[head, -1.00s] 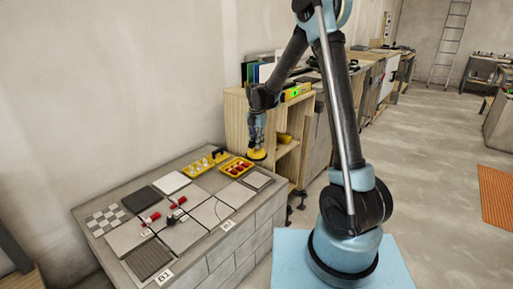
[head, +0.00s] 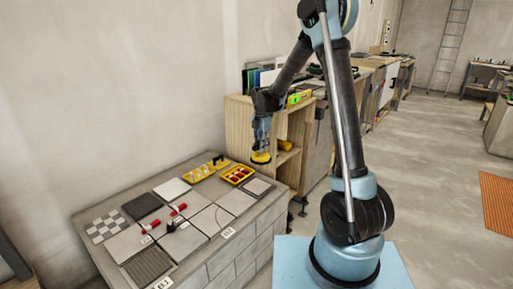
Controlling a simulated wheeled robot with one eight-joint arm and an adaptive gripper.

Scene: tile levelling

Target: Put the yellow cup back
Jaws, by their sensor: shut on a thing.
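The yellow cup (head: 261,157) is a round, flat-bottomed yellow piece at the end of my arm in the head view. My gripper (head: 262,140) is shut on it from above and holds it in front of the open wooden shelf unit (head: 239,122), near the far right corner of the tiled block. The cup appears clear of the block's top. The gripper fingers are small and partly hard to make out. Another yellow item (head: 284,145) sits inside the shelf unit.
The grey block (head: 215,252) carries several tiles, red-handled tools (head: 180,208), a yellow tray with red pieces (head: 238,174) and another yellow tray (head: 198,173). A green-and-yellow level (head: 299,97) lies on the shelf unit. Open floor lies to the right.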

